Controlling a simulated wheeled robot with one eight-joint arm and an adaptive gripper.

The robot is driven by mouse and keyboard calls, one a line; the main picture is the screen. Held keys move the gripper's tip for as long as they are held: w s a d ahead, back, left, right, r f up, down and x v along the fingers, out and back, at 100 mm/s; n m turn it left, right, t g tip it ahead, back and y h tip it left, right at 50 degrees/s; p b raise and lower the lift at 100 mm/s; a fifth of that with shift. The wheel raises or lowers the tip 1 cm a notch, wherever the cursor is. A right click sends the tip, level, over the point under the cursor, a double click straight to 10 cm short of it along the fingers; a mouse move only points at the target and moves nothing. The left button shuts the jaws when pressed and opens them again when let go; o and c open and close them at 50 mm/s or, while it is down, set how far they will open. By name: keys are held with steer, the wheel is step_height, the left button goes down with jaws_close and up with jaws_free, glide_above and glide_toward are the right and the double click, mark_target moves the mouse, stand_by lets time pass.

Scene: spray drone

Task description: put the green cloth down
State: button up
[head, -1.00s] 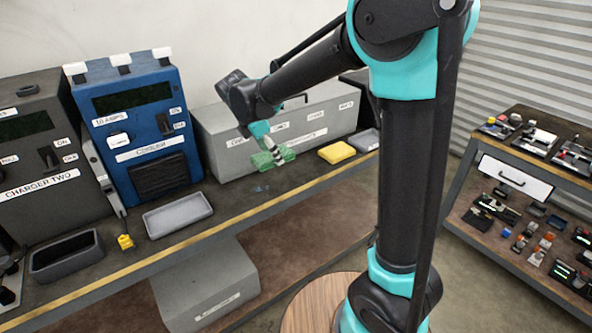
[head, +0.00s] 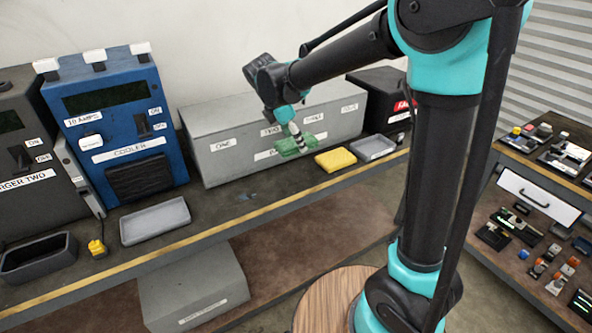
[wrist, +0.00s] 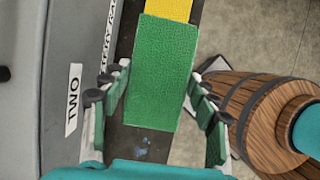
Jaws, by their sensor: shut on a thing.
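The green cloth (head: 286,147) hangs in my gripper (head: 297,138) above the bench, in front of the long grey box. In the wrist view the green cloth (wrist: 160,75) is a flat green rectangle between the fingers of my gripper (wrist: 158,88). The fingers are shut on it along its two long sides. In the head view the gripper hides the cloth's middle.
A yellow cloth (head: 335,160) lies on the bench just right of the green one, with a small grey tray (head: 373,147) beyond. The grey box (head: 225,155) stands behind. Bare bench and a light grey tray (head: 155,221) lie to the left.

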mark_target(298, 176)
step_height(298, 176, down, 12)
steer(key=shift+r, duration=0.1)
stand_by(0.4)
steer(key=o, duration=1.1)
